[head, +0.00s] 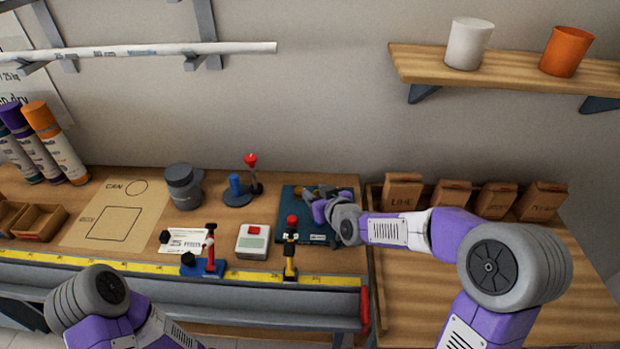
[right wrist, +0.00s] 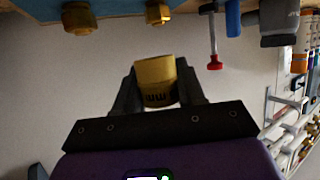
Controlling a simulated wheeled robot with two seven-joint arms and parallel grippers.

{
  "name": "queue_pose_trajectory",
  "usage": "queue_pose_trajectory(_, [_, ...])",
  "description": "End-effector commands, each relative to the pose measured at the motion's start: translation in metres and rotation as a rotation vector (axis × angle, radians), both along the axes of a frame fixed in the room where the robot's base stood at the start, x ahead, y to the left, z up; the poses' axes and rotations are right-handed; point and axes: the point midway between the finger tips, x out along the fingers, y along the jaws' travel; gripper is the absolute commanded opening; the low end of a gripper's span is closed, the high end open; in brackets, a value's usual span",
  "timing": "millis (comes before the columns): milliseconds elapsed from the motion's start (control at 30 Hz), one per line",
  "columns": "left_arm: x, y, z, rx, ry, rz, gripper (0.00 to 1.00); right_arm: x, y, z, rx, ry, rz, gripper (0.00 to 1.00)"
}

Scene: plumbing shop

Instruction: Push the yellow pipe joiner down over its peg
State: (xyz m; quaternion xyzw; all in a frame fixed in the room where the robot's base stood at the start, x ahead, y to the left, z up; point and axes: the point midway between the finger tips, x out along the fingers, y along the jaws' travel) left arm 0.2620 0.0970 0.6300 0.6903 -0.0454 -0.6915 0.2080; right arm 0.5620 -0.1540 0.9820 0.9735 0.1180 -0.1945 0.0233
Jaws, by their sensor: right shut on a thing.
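The yellow pipe joiner (right wrist: 155,80), with dark lettering on its side, is between the two fingers of my right gripper (right wrist: 156,84) in the right wrist view. The gripper is shut on it, with clear space between the joiner and the table. In the head view my right gripper (head: 316,205) is over the dark teal board (head: 289,202) and hides part of it. I cannot make out the joiner's peg. My left gripper is out of view.
A black and yellow clamp (head: 290,257) stands at the board's front edge. A box with a red button (head: 253,241), a blue-based clamp (head: 208,262) and a red-knobbed lever (head: 253,172) stand to the left. Small cardboard boxes (head: 403,192) line the right.

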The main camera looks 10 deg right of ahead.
Motion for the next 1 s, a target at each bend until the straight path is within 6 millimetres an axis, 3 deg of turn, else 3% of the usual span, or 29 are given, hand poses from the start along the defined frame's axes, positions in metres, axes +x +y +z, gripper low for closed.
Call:
queue_pose_trajectory(267, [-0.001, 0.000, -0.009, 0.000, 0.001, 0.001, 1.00, 0.000, 0.000, -0.012, -0.001, 0.001, 0.003, 0.11])
queue_pose_trajectory(633, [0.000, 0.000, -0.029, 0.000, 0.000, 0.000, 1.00, -0.001, 0.000, -0.046, -0.001, 0.002, 0.002, 0.11])
queue_pose_trajectory(1000, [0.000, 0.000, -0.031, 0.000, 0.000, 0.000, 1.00, 0.000, 0.000, -0.049, 0.000, 0.000, 0.002, 0.11])
